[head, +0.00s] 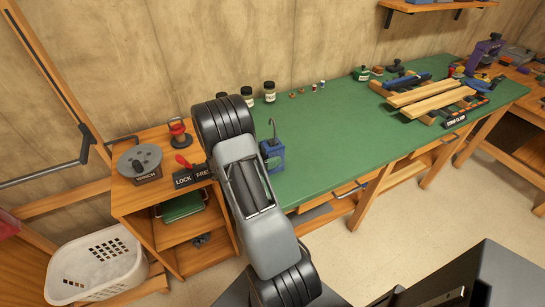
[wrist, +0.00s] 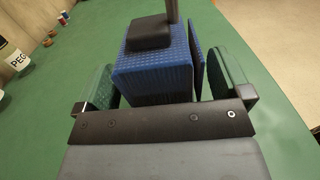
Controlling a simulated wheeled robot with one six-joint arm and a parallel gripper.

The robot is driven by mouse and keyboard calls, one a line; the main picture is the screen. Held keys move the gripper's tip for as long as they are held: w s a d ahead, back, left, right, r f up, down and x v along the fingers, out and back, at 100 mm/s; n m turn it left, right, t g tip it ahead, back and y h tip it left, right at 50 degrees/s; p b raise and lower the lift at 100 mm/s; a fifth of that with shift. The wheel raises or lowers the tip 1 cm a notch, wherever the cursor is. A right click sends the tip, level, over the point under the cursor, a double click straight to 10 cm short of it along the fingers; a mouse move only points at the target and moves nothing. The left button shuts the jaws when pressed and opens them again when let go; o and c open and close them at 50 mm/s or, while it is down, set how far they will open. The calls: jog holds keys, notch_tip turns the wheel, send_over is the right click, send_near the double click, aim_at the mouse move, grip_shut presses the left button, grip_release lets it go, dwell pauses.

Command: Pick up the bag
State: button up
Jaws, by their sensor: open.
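I cannot clearly make out a bag in either view. A blue ribbed object (head: 272,153) with a grey hooked rod stands on the green bench top, just right of my arm. In the wrist view the blue object (wrist: 150,78) has a black block and a grey rod on top. My gripper (wrist: 163,80) is open, with one green-faced finger on each side of the blue object. Gaps show beside it, and I cannot tell whether either finger touches it. In the head view my gripper is hidden behind my arm.
Jars (head: 269,91) and small bottles line the bench's back edge. A clamp with wooden strips (head: 437,103) lies on the right. A winch (head: 140,162) and a lock sign (head: 192,177) stand left of my arm. A white basket (head: 97,266) is on the floor. The bench middle is clear.

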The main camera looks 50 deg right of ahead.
jog(key=shift+s+d, duration=0.3)
jog(key=shift+d, duration=0.35)
jog(key=c, duration=1.1)
jog(key=shift+r, duration=0.1)
